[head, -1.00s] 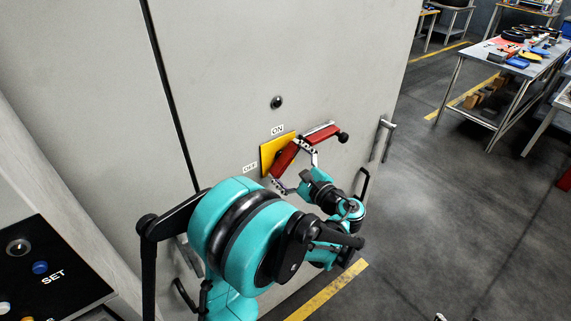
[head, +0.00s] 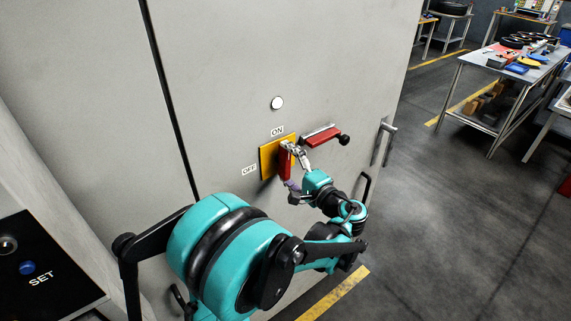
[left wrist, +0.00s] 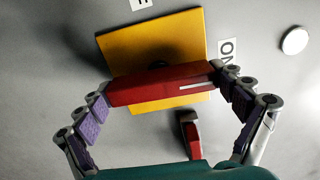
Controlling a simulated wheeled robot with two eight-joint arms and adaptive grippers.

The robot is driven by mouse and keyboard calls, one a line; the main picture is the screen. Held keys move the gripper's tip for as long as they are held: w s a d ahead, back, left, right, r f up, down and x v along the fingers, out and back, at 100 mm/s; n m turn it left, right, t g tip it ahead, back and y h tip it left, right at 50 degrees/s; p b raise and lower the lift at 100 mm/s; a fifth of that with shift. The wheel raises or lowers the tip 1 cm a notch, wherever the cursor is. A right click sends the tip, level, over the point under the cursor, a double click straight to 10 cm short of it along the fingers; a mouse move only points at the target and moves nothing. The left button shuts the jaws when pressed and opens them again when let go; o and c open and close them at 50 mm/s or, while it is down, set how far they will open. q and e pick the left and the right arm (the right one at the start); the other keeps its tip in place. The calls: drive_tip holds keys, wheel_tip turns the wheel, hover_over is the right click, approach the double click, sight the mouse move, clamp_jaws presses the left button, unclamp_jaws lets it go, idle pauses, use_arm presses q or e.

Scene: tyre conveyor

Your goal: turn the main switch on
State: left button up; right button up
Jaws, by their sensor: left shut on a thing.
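The main switch is a red handle (head: 285,160) on a yellow plate (head: 266,160) on the grey cabinet. The handle stands nearly upright, its top near the ON label (head: 277,131). The OFF label (head: 249,169) is at the plate's left. My left gripper (head: 291,166) is shut on the red handle. In the left wrist view the handle (left wrist: 160,86) lies crosswise between the fingers of the gripper (left wrist: 168,108), over the yellow plate (left wrist: 150,42). A round lamp (head: 278,103) above the switch shows white. My right gripper is not in view.
A red lever (head: 322,138) with a black knob sits just right of the switch. A metal door handle (head: 386,143) is further right. A black panel with a SET button (head: 28,268) is at lower left. Floor right of the cabinet is open, with tool tables beyond.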

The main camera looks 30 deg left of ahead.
use_arm(q)
drive_tip(key=shift+n, duration=0.3)
drive_tip(key=o, duration=0.8)
drive_tip(key=v, duration=1.2)
